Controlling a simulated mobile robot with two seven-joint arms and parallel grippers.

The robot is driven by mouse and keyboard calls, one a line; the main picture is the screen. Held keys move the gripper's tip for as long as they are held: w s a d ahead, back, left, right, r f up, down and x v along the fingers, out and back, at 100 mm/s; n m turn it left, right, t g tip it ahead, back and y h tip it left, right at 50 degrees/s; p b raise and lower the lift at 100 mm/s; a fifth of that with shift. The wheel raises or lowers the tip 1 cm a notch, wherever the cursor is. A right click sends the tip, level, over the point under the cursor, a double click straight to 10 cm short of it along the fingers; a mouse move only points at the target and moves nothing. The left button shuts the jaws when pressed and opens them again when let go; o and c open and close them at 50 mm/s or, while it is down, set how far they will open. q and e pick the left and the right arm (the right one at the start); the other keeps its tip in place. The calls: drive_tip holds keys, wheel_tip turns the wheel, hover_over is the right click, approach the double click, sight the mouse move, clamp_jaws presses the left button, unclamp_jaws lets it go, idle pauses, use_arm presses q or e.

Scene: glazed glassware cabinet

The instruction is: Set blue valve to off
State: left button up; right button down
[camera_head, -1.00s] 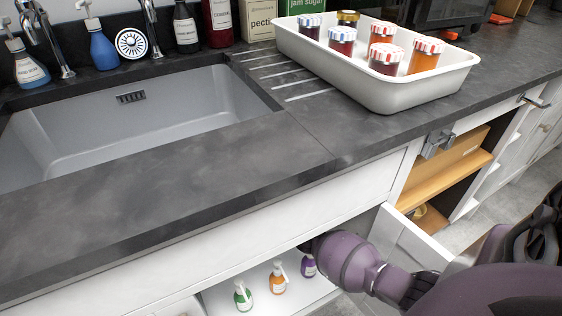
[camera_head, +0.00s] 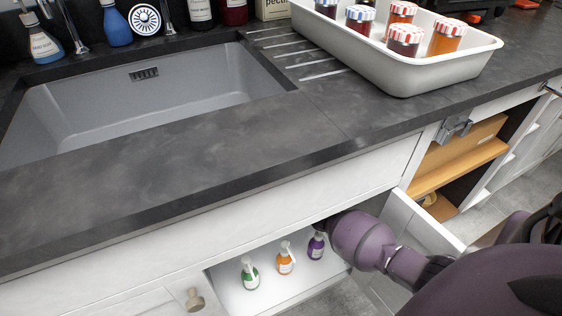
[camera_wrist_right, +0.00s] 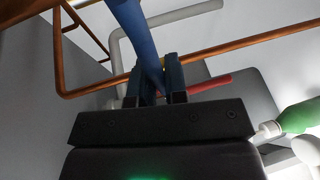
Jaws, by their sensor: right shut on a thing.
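The blue valve handle (camera_wrist_right: 128,18) shows in the right wrist view as a long blue lever. It comes down from the top edge to between my right gripper's fingers (camera_wrist_right: 156,82). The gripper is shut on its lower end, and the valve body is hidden. In the head view my right arm reaches under the counter into the open sink cabinet, and its gripper is hidden there. My left gripper is in neither view.
Copper pipes (camera_wrist_right: 250,44) and a white pipe (camera_wrist_right: 180,15) run close around the gripper. A red lever (camera_wrist_right: 208,84) lies just right of the fingers. A green bottle (camera_wrist_right: 300,117) stands at right.

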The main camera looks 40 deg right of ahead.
idle(0.3)
drive_tip(key=c, duration=1.2)
unclamp_jaws()
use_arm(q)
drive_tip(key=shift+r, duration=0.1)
use_arm(e)
drive_tip(key=shift+o, duration=0.2)
drive_tip(key=shift+s+r, duration=0.1)
use_arm(q)
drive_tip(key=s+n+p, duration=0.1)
drive_tip(key=p, duration=0.2)
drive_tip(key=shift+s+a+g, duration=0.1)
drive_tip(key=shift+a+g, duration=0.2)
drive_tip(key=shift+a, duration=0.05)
use_arm(e)
drive_tip(key=v, duration=1)
drive_tip(key=shift+s, duration=0.35)
use_arm(q)
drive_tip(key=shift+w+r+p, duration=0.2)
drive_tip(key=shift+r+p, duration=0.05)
drive_tip(key=shift+p, duration=0.05)
